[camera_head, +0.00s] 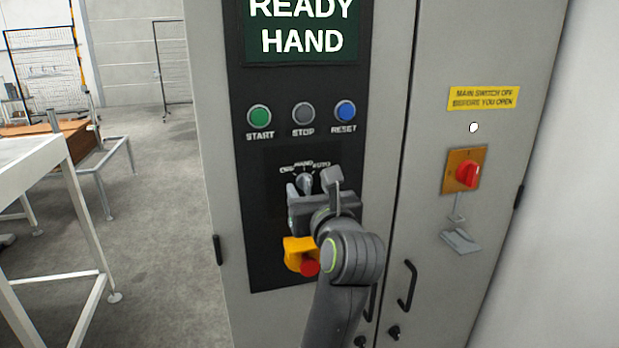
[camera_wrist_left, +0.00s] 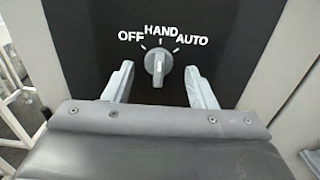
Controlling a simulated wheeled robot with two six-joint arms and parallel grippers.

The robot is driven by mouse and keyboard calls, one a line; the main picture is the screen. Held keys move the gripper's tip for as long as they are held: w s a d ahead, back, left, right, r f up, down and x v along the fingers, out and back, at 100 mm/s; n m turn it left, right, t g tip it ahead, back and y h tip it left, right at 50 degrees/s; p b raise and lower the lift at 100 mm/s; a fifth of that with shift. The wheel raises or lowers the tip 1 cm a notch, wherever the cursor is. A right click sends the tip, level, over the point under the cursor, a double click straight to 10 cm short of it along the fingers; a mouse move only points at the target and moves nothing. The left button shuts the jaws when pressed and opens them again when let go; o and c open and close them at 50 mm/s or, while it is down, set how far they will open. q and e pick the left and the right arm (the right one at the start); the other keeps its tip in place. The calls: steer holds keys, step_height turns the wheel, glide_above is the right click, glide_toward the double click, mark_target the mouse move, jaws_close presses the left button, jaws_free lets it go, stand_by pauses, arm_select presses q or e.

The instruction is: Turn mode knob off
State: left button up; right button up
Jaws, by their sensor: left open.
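The grey mode knob (camera_head: 304,181) sits on the black control panel, below the START, STOP and RESET buttons. In the left wrist view the knob (camera_wrist_left: 158,65) has the labels OFF, HAND and AUTO above it, and its grip stands about upright, toward HAND. My left gripper (camera_head: 311,182) is in front of the panel at the knob. In the left wrist view its two fingers (camera_wrist_left: 158,85) are open, one on each side of the knob, with a gap on both sides. The display (camera_head: 302,30) reads READY HAND. My right gripper is not in view.
A yellow housing with a red button (camera_head: 309,267) is just below my left gripper. The green START (camera_head: 260,116), grey STOP (camera_head: 303,116) and blue RESET (camera_head: 345,111) buttons are above. A red main switch (camera_head: 467,175) is on the right door, with door handles (camera_head: 407,286) lower down.

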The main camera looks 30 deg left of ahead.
arm_select(q)
steer(key=shift+w+a, duration=0.35)
steer(key=shift+a, duration=0.1)
steer(key=shift+s+d+r, duration=0.1)
steer(key=shift+s, duration=0.1)
steer(key=shift+c, duration=1)
steer(key=c, duration=0.8)
steer(key=shift+o, duration=0.2)
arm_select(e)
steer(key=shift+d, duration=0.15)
